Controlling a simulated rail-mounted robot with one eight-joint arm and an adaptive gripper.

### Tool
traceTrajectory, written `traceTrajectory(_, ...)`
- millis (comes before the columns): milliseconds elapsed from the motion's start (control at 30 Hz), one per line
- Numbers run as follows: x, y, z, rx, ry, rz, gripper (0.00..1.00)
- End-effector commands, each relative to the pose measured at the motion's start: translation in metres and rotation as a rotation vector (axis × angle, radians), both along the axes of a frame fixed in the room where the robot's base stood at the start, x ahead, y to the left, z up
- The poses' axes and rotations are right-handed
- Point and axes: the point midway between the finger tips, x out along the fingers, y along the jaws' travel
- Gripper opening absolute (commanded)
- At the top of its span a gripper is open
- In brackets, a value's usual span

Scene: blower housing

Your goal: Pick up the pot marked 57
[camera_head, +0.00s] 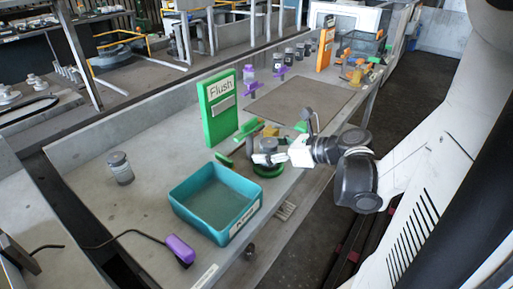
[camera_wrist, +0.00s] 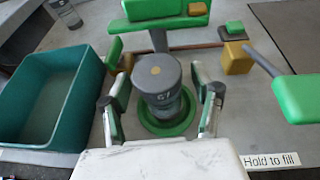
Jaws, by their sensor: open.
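The pot (camera_wrist: 160,78) has a grey lid with an orange dot and a small mark like 57, though the first character is unclear. It stands on a round green base (camera_wrist: 168,128) in the wrist view. My gripper (camera_wrist: 161,108) is open, with one finger on each side of the pot. The fingers look apart from it, and nothing is held. In the head view, my gripper (camera_head: 268,158) is over the green base (camera_head: 268,171) at the bench's front edge, partly hiding the pot.
A teal bin (camera_head: 218,203) stands just left of the pot. Behind are a green Flush panel (camera_head: 219,108) and green levers (camera_wrist: 165,12). A yellow block (camera_wrist: 237,58) and green paddle (camera_wrist: 298,98) lie to the right. Another lidded jar (camera_head: 120,170) stands far left.

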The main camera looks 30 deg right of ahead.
Motion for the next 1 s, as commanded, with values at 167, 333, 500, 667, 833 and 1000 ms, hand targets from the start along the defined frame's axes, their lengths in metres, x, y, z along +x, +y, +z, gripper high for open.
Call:
traceTrajectory(167,-0.0003,-0.0002,0.0002,0.0,0.0,0.0,0.5)
traceTrajectory(333,-0.0003,-0.0002,0.0002,0.0,0.0,0.0,0.28)
traceTrajectory(500,-0.0004,-0.0002,0.0002,0.0,0.0,0.0,0.05)
traceTrajectory(667,-0.0003,-0.0003,0.0003,0.0,0.0,0.0,0.01)
traceTrajectory(833,-0.0003,-0.0003,0.0016,0.0,0.0,0.0,0.01)
traceTrajectory(1000,-0.0003,-0.0003,0.0095,0.0,0.0,0.0,0.01)
